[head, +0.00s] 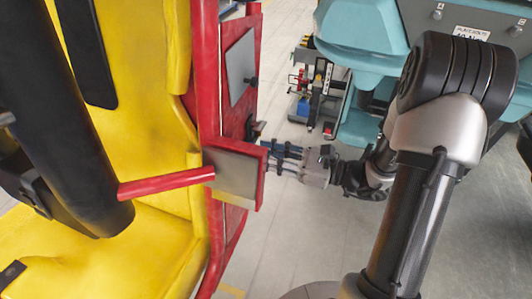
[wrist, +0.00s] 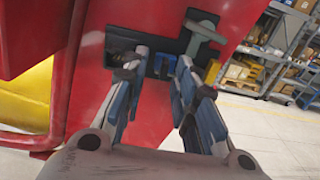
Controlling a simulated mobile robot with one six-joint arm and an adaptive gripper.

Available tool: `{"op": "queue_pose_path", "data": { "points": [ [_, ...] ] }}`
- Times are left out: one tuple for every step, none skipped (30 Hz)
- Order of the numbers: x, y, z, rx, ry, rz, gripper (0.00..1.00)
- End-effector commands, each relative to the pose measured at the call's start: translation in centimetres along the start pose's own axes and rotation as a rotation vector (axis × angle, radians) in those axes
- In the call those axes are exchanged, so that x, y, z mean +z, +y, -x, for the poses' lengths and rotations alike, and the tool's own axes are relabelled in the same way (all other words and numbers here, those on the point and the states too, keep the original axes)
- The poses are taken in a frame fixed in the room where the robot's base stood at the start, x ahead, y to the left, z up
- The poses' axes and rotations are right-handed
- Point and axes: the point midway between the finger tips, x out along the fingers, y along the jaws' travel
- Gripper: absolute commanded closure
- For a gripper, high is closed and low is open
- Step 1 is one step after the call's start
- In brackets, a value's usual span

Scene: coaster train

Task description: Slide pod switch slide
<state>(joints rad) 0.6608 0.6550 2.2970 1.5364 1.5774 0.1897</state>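In the wrist view a dark recessed panel (wrist: 165,42) is set in the red pod side (wrist: 150,18). A grey lever-like part (wrist: 205,35) stands at the panel's upper right. I cannot tell for certain which part is the slide switch. My gripper (wrist: 155,68) is open, its two blue-grey fingers apart in front of the panel's lower part. A small blue patch shows between the fingertips; what it belongs to is unclear. In the head view my gripper (head: 275,158) reaches left to the red pod frame, and its fingertips are partly hidden behind a red-edged grey plate (head: 233,172). Contact cannot be judged.
The yellow seat (head: 150,120) and a red bar (head: 165,185) lie left of my gripper. A teal machine (head: 365,40) stands behind my arm. Shelves with bins (wrist: 265,50) are at the back right in the wrist view. Floor below the gripper is clear.

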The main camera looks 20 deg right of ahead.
Motion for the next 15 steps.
{"op": "queue_pose_path", "data": {
  "points": [
    [0.0, -0.2, 0.8, -0.006, 0.0, 0.0, 0.73],
    [0.0, -0.2, 1.4, -0.006, 0.0, 0.0, 0.73],
    [0.0, -0.2, 2.1, -0.008, 0.0, 0.0, 0.73],
    [0.0, -0.1, 2.8, -0.008, 0.0, 0.0, 0.73],
    [0.0, -0.2, 3.5, -0.009, 0.0, 0.0, 0.73],
    [0.0, -0.2, 4.4, -0.009, 0.0, -0.001, 0.73],
    [0.0, -0.1, 5.1, -0.008, 0.0, -0.001, 0.73],
    [0.0, -0.1, 5.7, -0.008, 0.0, -0.001, 0.73],
    [0.0, -0.1, 6.6, -0.008, 0.0, 0.0, 0.73],
    [0.0, -0.1, 7.2, -0.007, 0.0, 0.001, 0.73],
    [0.0, -0.1, 7.7, -0.007, 0.0, 0.001, 0.73],
    [0.0, -0.1, 8.5, -0.006, 0.001, 0.0, 0.73],
    [0.0, -0.1, 8.9, -0.006, 0.001, 0.0, 0.73],
    [0.0, -0.1, 9.4, -0.005, 0.0, 0.0, 0.73],
    [0.0, -0.1, 9.8, -0.004, 0.0, 0.0, 0.73]
  ]
}}
